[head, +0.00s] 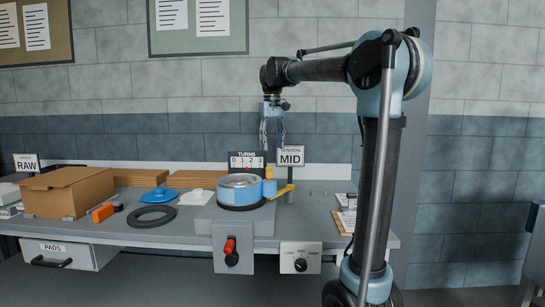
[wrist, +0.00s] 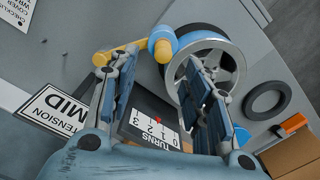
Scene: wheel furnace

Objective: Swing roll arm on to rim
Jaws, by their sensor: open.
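The wheel (head: 240,189), with a silver face and blue rim, sits on a grey block on the bench; it also shows in the wrist view (wrist: 214,45). The yellow roll arm (head: 281,192) with its blue roller (head: 269,187) is at the wheel's right side. In the wrist view the roll arm (wrist: 128,48) reaches from a yellow knob to the roller (wrist: 162,39), close beside the rim; I cannot tell if they touch. My gripper (head: 272,143) is open and empty, above and behind the wheel. Its fingers (wrist: 160,66) point down toward the wheel and roll arm.
The TURNS counter (head: 247,160) and TENSION MID sign (head: 291,155) stand behind the wheel, under my gripper. A black ring (head: 152,216), blue lid (head: 158,194), orange object (head: 103,213) and cardboard box (head: 66,192) lie left. A red-handled switch (head: 229,246) and dial (head: 300,264) are on the front.

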